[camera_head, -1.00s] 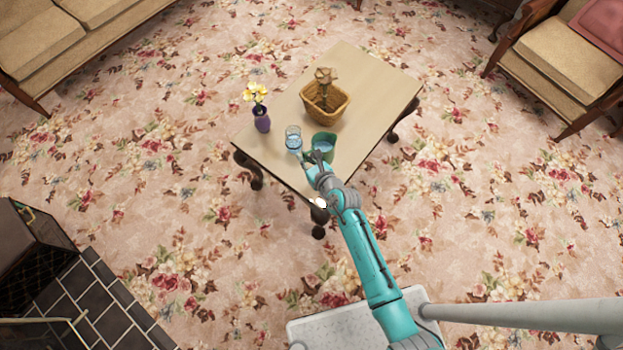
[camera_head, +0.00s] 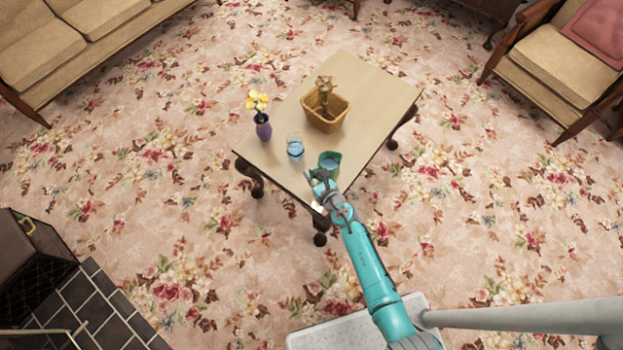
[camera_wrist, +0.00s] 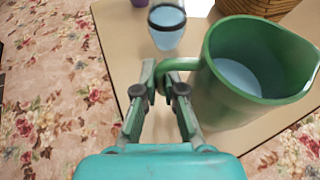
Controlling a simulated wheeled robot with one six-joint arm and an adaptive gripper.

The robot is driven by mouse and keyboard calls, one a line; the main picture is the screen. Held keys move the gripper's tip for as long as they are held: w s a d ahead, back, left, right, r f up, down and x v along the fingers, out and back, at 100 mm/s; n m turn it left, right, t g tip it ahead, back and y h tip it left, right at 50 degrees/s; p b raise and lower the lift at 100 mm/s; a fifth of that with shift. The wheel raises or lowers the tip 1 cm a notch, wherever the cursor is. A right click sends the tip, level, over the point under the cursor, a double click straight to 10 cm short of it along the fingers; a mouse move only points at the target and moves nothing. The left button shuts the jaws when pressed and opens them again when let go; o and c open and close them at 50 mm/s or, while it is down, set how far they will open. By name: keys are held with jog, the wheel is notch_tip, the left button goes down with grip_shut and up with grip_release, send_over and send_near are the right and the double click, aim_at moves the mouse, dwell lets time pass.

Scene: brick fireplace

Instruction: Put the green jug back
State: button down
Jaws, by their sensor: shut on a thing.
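The green jug (camera_head: 327,163) is at the near corner of the low table, with pale blue liquid inside. It fills the right of the wrist view (camera_wrist: 235,90), its handle (camera_wrist: 170,66) pointing left. My gripper (camera_head: 322,176) is shut on that handle, with one finger on each side in the wrist view (camera_wrist: 164,82). The jug looks about upright; I cannot tell whether its base touches the tabletop. A drinking glass (camera_head: 295,147) with blue liquid stands to the left of the jug, apart from it.
The table (camera_head: 375,85) also bears a wicker basket (camera_head: 326,120) behind the jug and a purple vase (camera_head: 263,130) with yellow flowers at the left. The tabletop's far part and right side are bare. A sofa and an armchair stand farther off.

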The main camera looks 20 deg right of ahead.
jog(key=shift+f, duration=1.5)
jog(key=shift+f, duration=0.1)
jog(key=c, duration=1.3)
grip_release()
jog(key=shift+f, duration=0.1)
jog(key=v, duration=1.2)
